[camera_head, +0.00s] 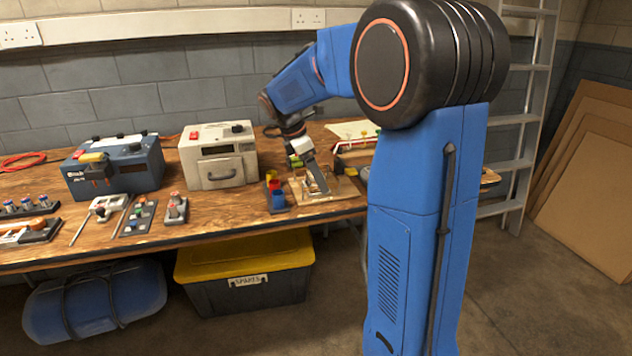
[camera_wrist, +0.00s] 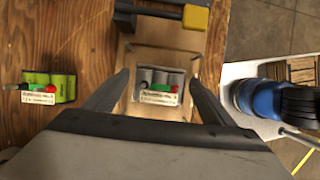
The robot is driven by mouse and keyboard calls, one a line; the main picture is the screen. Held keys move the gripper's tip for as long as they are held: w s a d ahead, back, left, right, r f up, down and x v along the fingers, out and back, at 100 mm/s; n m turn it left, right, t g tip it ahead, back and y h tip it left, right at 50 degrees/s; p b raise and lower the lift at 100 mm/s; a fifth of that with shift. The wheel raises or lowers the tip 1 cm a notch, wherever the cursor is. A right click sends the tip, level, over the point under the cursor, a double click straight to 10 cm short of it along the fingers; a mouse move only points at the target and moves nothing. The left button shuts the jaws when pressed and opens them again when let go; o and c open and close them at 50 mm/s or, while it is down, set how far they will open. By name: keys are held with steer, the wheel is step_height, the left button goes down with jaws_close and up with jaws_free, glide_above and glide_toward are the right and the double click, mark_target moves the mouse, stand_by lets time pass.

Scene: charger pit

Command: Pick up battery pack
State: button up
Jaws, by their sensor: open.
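In the wrist view, a battery pack (camera_wrist: 158,80) with grey cells, a white label and green and red parts sits inside a shallow light box or tray (camera_wrist: 195,60). My gripper (camera_wrist: 158,76) is open, with one finger on each side of this pack; no contact is visible. The height gap cannot be judged. A second, similar pack (camera_wrist: 62,86) with green cells lies on the wooden bench further left. In the head view my gripper (camera_head: 318,182) points down over the tray (camera_head: 345,187) on the bench; the pack there is too small or hidden to tell.
A dark bar with a yellow end (camera_wrist: 194,18) lies beyond the box. On the bench (camera_head: 225,205) stand a cream unit (camera_head: 232,170), a dark blue unit (camera_head: 125,176) and coloured cups (camera_head: 279,199). A yellow-lidded bin (camera_head: 245,258) is on the floor below.

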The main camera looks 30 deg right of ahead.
steer(key=shift+r, duration=0.1)
steer(key=c, duration=1.6)
